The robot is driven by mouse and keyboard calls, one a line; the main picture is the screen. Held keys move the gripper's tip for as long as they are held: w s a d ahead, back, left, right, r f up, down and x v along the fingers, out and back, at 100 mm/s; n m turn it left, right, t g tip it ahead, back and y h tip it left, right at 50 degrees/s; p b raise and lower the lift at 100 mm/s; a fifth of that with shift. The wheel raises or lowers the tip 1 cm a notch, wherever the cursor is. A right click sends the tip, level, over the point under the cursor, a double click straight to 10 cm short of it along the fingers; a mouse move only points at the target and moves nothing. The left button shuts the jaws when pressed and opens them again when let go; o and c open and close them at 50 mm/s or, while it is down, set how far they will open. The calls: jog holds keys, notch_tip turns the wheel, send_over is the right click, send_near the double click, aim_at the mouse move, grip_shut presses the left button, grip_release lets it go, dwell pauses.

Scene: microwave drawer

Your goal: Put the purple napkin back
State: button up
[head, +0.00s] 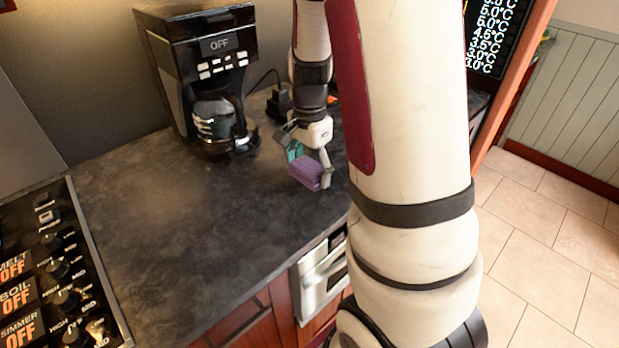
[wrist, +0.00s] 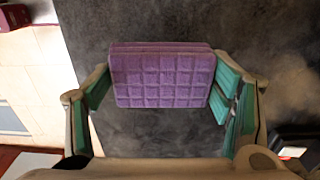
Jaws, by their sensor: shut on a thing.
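The purple napkin (head: 306,173) is a folded block with a grid pattern, seen over the dark counter (head: 185,215) near its front edge. It fills the middle of the wrist view (wrist: 163,78). My gripper (head: 310,162) is shut on the napkin, with green finger pads at its left and right sides; the gripper also shows in the wrist view (wrist: 165,85). I cannot tell whether the napkin touches the counter or hangs just above it.
A black coffee maker (head: 205,70) with a glass pot stands at the back of the counter. A stove control panel (head: 60,265) is at the left. A steel-fronted drawer (head: 322,275) is below the counter edge. The counter's middle is clear. Tiled floor (head: 550,240) lies to the right.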

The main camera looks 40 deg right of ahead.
jog(key=shift+f, duration=1.55)
jog(key=shift+f, duration=0.15)
jog(key=o, duration=1.2)
